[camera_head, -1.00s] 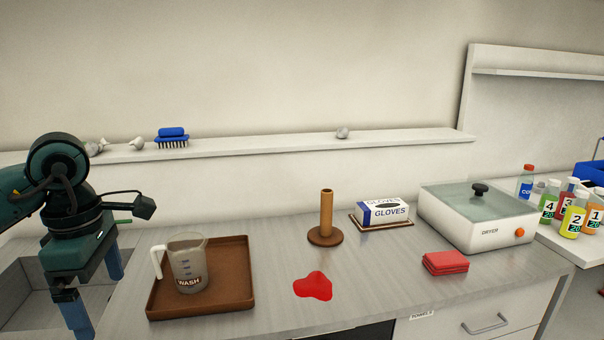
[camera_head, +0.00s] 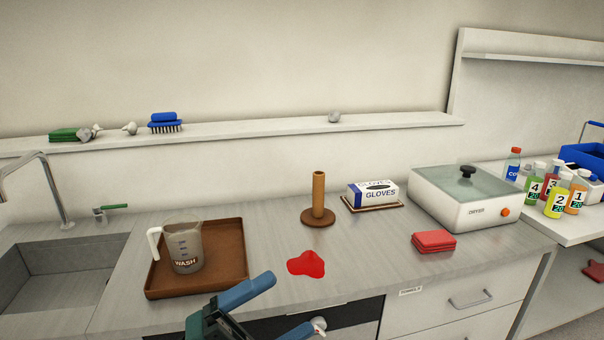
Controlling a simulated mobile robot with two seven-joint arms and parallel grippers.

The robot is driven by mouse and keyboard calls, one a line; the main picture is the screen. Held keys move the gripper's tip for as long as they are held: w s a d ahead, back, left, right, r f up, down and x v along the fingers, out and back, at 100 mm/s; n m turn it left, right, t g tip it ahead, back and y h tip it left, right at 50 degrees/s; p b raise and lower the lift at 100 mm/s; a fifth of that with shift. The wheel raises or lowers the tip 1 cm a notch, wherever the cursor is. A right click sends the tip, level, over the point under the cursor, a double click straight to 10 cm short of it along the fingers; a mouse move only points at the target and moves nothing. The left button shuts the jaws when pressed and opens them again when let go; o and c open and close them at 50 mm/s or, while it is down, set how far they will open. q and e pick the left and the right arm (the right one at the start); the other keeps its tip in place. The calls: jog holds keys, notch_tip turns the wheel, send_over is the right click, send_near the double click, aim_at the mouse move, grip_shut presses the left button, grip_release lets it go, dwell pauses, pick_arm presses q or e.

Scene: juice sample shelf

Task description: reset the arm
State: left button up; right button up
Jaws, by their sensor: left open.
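My left gripper (camera_head: 296,302) is at the bottom middle of the head view, in front of the counter's front edge. Its two blue fingers are spread apart and I see nothing held between them. A small pale round thing shows at the lower fingertip; I cannot tell what it is. The rest of the left arm is mostly below the picture. My right gripper is not in view.
Near the gripper are a brown tray (camera_head: 238,285) with a WASH jug (camera_head: 184,248) and a red spill (camera_head: 306,263). Farther off are a wooden stand (camera_head: 318,195), glove box (camera_head: 373,193), red cloths (camera_head: 433,241) and dryer (camera_head: 465,200). A sink (camera_head: 60,270) is left.

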pick_arm(q)
jog(key=w+a+f+n+t+y, duration=0.1)
jog(key=a+f+n+t+y, duration=0.2)
jog(key=f+n+t+y, duration=0.55)
jog(key=w+a+f+n+t+y, duration=0.1)
jog(key=a+f+n+y, duration=0.4)
jog(key=n, duration=0.8)
jog(key=s+a+f+n+g+y, duration=0.1)
jog(key=s+f+n+g+y, duration=0.1)
jog(key=s+f, duration=0.4)
jog(key=s+a+f+n+g+y, duration=0.1)
jog(key=s+f+n+g+y, duration=0.2)
jog(key=f, duration=0.8)
jog(key=s+n+g, duration=0.1)
jog(key=s+n, duration=0.1)
jog(key=n, duration=0.1)
jog(key=shift+s+a, duration=0.35)
jog(key=shift+a, duration=0.05)
